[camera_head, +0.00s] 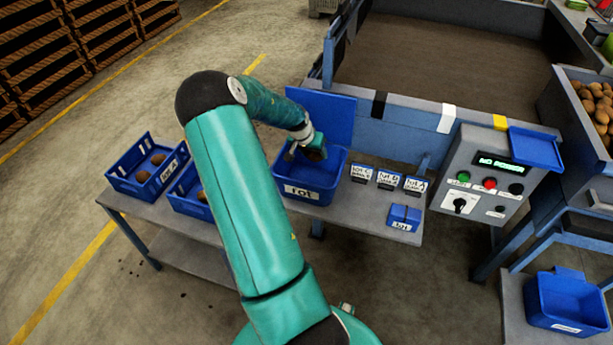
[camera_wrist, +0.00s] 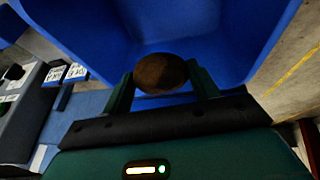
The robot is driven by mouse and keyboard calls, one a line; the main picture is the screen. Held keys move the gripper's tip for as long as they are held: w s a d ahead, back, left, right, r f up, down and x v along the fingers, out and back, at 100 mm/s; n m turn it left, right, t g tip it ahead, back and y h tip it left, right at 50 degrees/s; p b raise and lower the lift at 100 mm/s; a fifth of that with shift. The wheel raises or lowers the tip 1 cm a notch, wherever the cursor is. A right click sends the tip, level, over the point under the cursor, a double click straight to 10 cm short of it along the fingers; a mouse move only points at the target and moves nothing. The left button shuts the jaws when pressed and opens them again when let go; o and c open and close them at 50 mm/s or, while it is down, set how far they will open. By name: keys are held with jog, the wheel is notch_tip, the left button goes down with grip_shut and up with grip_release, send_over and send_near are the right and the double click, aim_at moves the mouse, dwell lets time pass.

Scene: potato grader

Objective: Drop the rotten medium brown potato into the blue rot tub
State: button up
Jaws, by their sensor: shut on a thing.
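The blue rot tub (camera_head: 325,187), with a white "rot" label on its front, stands on the grey bench. My gripper (camera_head: 313,150) reaches over its opening from above left. In the wrist view my gripper (camera_wrist: 161,82) is shut on a brown potato (camera_wrist: 160,73), held between the two dark green fingers. The blue walls of the rot tub (camera_wrist: 225,35) surround the potato in that view. The potato's height above the tub floor is hard to tell. In the head view my gripper mostly hides the potato.
Blue crates with potatoes stand left on the bench, one marked lot A (camera_head: 130,188). Small lot cards (camera_head: 388,179) and a small blue box (camera_head: 404,215) lie right of the tub. A control panel (camera_head: 485,180) stands further right. Another blue tub (camera_head: 567,300) is at lower right.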

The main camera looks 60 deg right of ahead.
jog(key=o, duration=1.1)
jog(key=v, duration=1.3)
jog(key=shift+w+a+r, duration=0.1)
jog(key=shift+a+r, duration=0.1)
jog(key=shift+r, duration=0.15)
